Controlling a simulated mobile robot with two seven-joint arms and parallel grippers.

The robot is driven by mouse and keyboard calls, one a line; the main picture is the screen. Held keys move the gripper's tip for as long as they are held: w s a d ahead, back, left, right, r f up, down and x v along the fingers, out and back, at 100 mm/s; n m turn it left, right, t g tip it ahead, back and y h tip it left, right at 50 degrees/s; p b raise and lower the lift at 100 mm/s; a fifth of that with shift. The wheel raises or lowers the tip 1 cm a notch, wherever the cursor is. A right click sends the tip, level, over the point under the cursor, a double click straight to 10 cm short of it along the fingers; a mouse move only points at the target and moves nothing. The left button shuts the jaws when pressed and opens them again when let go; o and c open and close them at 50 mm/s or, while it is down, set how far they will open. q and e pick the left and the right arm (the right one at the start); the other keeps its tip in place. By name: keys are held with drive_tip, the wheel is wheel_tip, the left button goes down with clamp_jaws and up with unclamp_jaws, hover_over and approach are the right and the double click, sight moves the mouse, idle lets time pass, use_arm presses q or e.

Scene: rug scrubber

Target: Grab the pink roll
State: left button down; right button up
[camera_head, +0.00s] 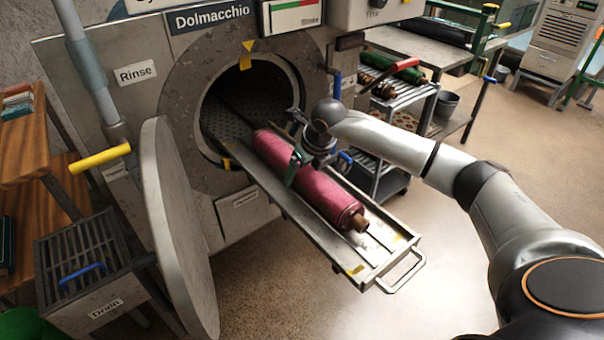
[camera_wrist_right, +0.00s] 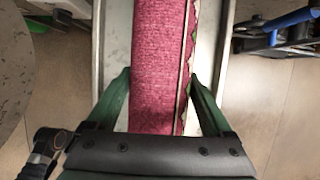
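The pink roll (camera_head: 330,196) lies lengthwise on the pulled-out metal tray (camera_head: 290,214), its far end at the round opening of the washing machine. My right gripper (camera_head: 298,166) is over the middle of the roll, reaching down from above. In the right wrist view the pink roll (camera_wrist_right: 160,60) runs between the two green fingers (camera_wrist_right: 160,84), one along each side. The fingers are wide apart, with their tips very close to the roll's sides; contact is not clear. My left gripper is not in view.
The round metal door (camera_head: 172,230) stands open left of the tray. A yellow handle (camera_head: 100,158) and a drain box (camera_head: 85,265) are further left. A cart (camera_head: 400,105) with other rolls stands behind on the right. The floor right of the tray is clear.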

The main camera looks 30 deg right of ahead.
clamp_jaws()
drive_tip(key=shift+w+r, duration=0.1)
drive_tip(key=shift+r, duration=0.05)
idle(0.4)
